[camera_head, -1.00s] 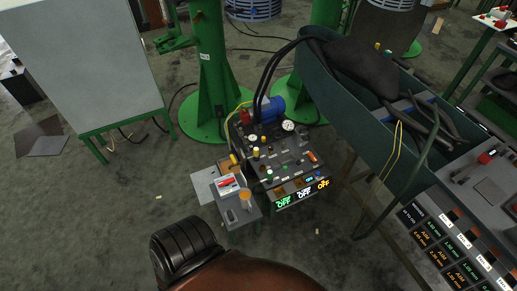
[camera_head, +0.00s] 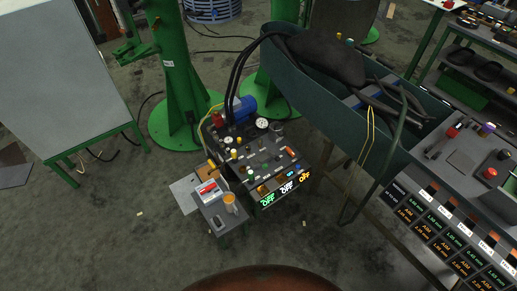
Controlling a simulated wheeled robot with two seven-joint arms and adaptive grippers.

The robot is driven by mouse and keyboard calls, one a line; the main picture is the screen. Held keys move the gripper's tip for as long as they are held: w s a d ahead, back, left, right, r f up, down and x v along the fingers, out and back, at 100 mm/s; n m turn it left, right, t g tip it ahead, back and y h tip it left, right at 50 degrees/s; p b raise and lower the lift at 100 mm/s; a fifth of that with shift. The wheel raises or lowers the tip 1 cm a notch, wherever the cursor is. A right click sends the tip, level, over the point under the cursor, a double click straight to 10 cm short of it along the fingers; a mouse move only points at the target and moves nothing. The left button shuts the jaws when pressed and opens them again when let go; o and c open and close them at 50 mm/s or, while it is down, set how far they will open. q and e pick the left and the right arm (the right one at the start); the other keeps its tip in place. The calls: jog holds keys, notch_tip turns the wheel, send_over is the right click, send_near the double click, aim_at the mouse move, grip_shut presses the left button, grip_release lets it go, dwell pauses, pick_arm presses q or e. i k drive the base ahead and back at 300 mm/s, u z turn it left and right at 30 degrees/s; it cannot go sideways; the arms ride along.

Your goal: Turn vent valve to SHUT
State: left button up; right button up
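The dark control unit (camera_head: 252,160) stands on the floor near the middle of the view. Its top carries several small knobs, a round white gauge (camera_head: 262,123), a blue motor-like cylinder (camera_head: 242,107) and an orange-red handle (camera_head: 290,151). Its front shows green, white and orange lit displays (camera_head: 287,187), with "OFF" readable. The vent valve cannot be told apart from the other small controls at this size, and its position cannot be read. Neither of my grippers is in view.
A small grey stand (camera_head: 222,212) with an orange cup (camera_head: 230,203) and a red-and-white item adjoins the unit's left side. A green trough (camera_head: 325,130) with black hoses and a display panel (camera_head: 440,230) lie right. Green columns (camera_head: 175,75) stand behind. Floor at front left is clear.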

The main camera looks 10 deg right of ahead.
aim_at(290, 151)
jog(key=u, duration=0.05)
jog(key=i, duration=0.95)
